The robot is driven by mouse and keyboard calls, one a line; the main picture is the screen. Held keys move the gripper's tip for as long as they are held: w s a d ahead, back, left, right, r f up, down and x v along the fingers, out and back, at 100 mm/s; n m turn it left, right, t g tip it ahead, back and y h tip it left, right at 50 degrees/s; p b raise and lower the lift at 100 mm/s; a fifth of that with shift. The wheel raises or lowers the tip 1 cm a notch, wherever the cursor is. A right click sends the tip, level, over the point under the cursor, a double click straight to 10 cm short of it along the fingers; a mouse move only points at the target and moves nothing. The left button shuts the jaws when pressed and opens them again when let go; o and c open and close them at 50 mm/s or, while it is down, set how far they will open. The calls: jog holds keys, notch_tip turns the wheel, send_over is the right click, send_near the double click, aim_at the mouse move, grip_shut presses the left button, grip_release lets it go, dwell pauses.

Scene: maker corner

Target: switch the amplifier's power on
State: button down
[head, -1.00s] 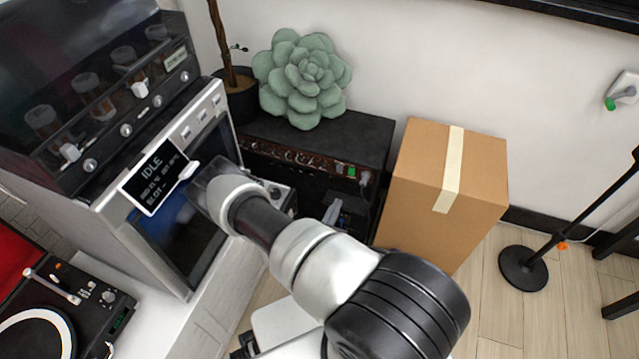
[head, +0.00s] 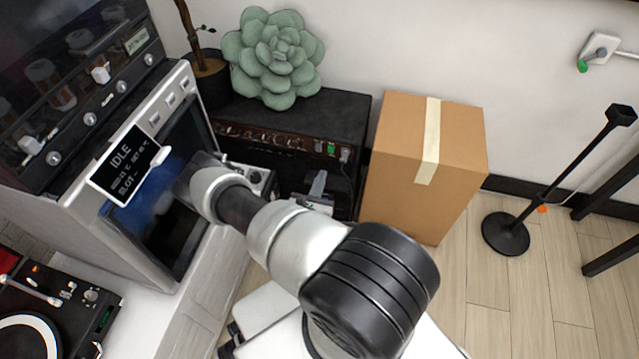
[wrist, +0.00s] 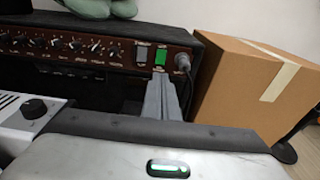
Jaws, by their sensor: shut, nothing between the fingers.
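The amplifier (head: 350,112) is a black box with a brown control panel, standing against the wall. A green rocker switch (head: 331,148) sits near the panel's right end. In the wrist view the green switch (wrist: 160,56) has a dark switch (wrist: 142,55) to its left and a round socket with a cable to its right. I cannot tell which side of the green switch is pressed. My gripper (wrist: 161,78) is shut and empty, its grey fingertips just below the green switch in the picture; contact is unclear. It also shows in the head view (head: 319,182), in front of the amplifier.
A cardboard box (head: 400,150) stands close on the amplifier's right. A machine with an IDLE screen (head: 125,165) is at left, beside my arm. A black stand base (head: 505,233) is on the floor at right.

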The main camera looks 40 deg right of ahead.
aim_at(330, 152)
jog(key=b+x, duration=0.2)
jog(key=x, duration=0.7)
jog(key=shift+w+d, duration=0.1)
jog(key=shift+w, duration=0.15)
